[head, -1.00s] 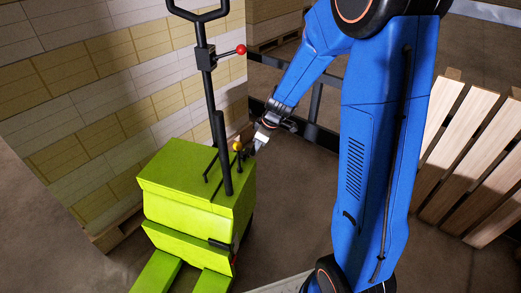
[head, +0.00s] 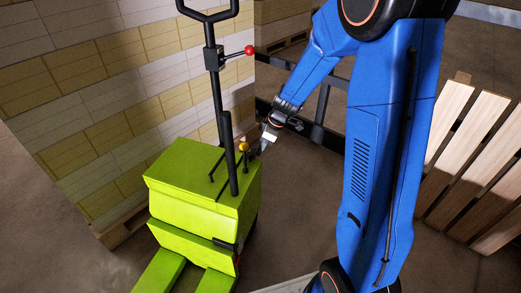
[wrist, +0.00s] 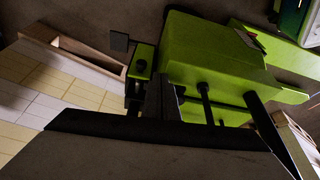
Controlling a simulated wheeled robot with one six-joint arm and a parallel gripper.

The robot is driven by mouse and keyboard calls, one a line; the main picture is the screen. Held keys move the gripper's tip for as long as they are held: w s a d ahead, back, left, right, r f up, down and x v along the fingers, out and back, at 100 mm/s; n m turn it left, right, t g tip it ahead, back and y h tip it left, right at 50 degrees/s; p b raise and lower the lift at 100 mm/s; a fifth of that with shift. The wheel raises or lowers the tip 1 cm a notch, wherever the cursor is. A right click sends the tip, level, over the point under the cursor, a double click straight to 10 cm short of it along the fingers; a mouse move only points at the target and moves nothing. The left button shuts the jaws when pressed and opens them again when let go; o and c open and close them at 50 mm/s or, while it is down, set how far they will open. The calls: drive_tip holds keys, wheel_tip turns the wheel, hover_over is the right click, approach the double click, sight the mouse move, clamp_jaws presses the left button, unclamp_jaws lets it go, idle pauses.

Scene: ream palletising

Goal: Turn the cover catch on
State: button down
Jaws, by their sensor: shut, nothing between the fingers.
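A lime-green pallet truck (head: 200,190) with a black upright handle stands left of my arm in the head view. A small yellow knob (head: 244,147) sits on a thin rod beside the handle's foot. A small black latch-like part (head: 223,243) is on the green body's lower front edge; I cannot tell which part is the cover catch. My gripper (head: 263,146) is shut and empty, just right of the yellow knob, with no clear contact. In the wrist view, the green body (wrist: 215,50) lies beyond my dark gripper, which hides part of it.
A red ball knob (head: 249,50) sticks out from the handle. A stack of cream and yellow reams (head: 95,90) stands close behind the truck. Wooden slats (head: 470,150) stand at the right. A dark rail (head: 325,135) runs behind my gripper.

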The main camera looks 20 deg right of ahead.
sight(252, 149)
drive_tip(key=w+n+g, duration=0.1)
drive_tip(key=n, duration=0.2)
drive_tip(key=w+a+n+g, duration=0.1)
drive_tip(key=n, duration=0.2)
drive_tip(key=w+a+n+g, duration=0.1)
drive_tip(key=n, duration=0.2)
drive_tip(key=shift+w+a+n+g, duration=0.2)
drive_tip(key=shift+a+n+g, duration=0.1)
drive_tip(key=shift+n, duration=0.1)
drive_tip(key=n, duration=0.1)
drive_tip(key=a+n+g, duration=0.1)
drive_tip(key=n, duration=0.1)
drive_tip(key=shift+w+a, duration=0.2)
drive_tip(key=shift+a, duration=0.1)
drive_tip(key=shift+s, duration=0.25)
drive_tip(key=shift+s+d, duration=0.1)
drive_tip(key=shift+s, duration=0.55)
drive_tip(key=shift+f, duration=0.1)
